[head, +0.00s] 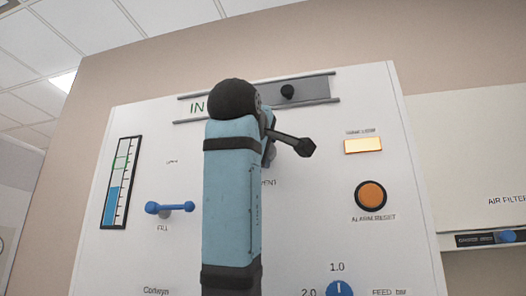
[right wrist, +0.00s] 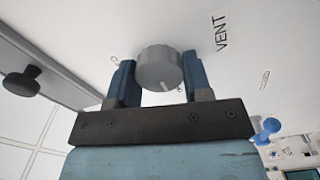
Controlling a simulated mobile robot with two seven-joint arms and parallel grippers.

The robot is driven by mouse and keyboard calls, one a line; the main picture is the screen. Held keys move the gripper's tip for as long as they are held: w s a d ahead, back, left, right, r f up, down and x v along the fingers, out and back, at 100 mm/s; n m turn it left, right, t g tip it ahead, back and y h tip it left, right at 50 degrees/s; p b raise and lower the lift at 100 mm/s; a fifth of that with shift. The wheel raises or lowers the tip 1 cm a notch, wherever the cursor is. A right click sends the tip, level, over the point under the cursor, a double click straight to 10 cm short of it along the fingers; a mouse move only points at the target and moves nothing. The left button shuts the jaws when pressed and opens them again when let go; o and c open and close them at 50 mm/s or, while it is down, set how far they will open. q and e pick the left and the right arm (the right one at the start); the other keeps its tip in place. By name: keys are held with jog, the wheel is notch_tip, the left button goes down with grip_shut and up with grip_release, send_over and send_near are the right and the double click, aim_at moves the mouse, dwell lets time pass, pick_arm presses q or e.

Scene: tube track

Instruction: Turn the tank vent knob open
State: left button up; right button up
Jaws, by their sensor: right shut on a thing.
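The vent knob (right wrist: 157,68) is a grey round knob with a light pointer line on its face, beside the word VENT on the white panel. My right gripper (right wrist: 160,74) has its two blue fingers on either side of the knob, shut on it. In the right wrist view the pointer line is toward the bottom of the knob, and small letter marks beside the knob are partly hidden. In the head view my right arm covers most of the knob and gripper. My left gripper is in neither view.
The panel (head: 136,260) also carries a blue FILL handle (head: 170,208), a level gauge (head: 121,182), an orange alarm button (head: 371,196), a lit yellow lamp (head: 363,145), a blue feed dial (head: 339,288) and a slide rail with a black knob (head: 288,91) above.

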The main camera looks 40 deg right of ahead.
jog(key=shift+n, duration=0.3)
jog(key=o, duration=0.9)
jog(key=shift+b+v, duration=1)
jog(key=shift+v, duration=5.9)
